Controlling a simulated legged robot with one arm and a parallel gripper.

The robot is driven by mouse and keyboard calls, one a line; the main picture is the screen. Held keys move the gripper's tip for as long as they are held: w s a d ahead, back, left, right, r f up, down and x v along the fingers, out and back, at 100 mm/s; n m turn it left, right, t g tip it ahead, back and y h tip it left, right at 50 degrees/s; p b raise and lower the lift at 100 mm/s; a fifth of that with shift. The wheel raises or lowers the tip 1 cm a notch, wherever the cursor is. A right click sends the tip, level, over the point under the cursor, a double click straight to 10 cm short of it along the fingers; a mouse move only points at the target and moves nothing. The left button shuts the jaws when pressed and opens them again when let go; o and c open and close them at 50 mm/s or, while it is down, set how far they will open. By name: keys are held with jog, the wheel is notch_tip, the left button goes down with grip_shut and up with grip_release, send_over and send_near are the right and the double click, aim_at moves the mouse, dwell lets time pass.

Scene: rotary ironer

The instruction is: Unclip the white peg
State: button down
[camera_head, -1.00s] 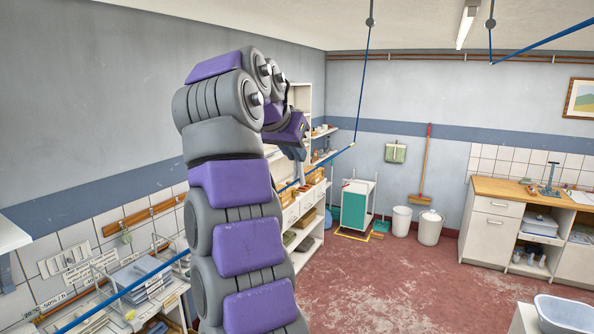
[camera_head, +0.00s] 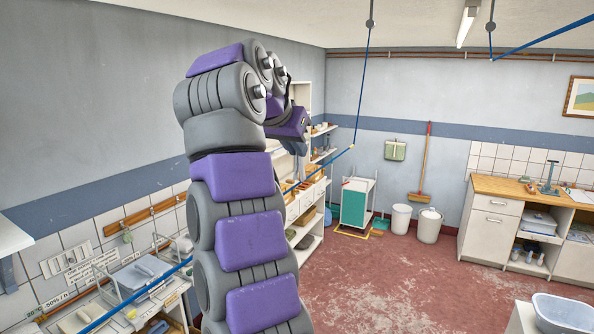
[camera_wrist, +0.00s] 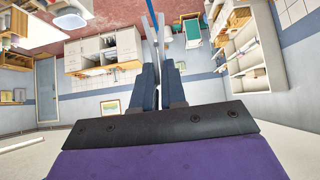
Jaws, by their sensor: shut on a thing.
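My gripper (camera_wrist: 160,74) shows in the wrist view with its two dark fingers side by side and a narrow gap between them. A small pale narrow piece, apparently the white peg (camera_wrist: 160,47), shows at the fingertips, where the blue line (camera_wrist: 152,14) comes in from the top. The fingers hide most of it, and I cannot tell whether it is still clipped on the line. In the head view my gripper (camera_head: 298,150) hangs down beyond my arm, close above the blue line (camera_head: 335,160).
A white shelf unit (camera_head: 303,205) stands behind my gripper. A rack table with folded cloth (camera_head: 140,275) is at lower left. A green-fronted trolley (camera_head: 354,203) and white bins (camera_head: 430,226) stand at the back. The red floor (camera_head: 375,280) is open at centre right.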

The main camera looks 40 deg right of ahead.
notch_tip(320, 180, up, 3)
jog(key=shift+s+d+f+p, duration=0.1)
jog(key=shift+s+f+p, duration=0.05)
jog(key=shift+p, duration=0.9)
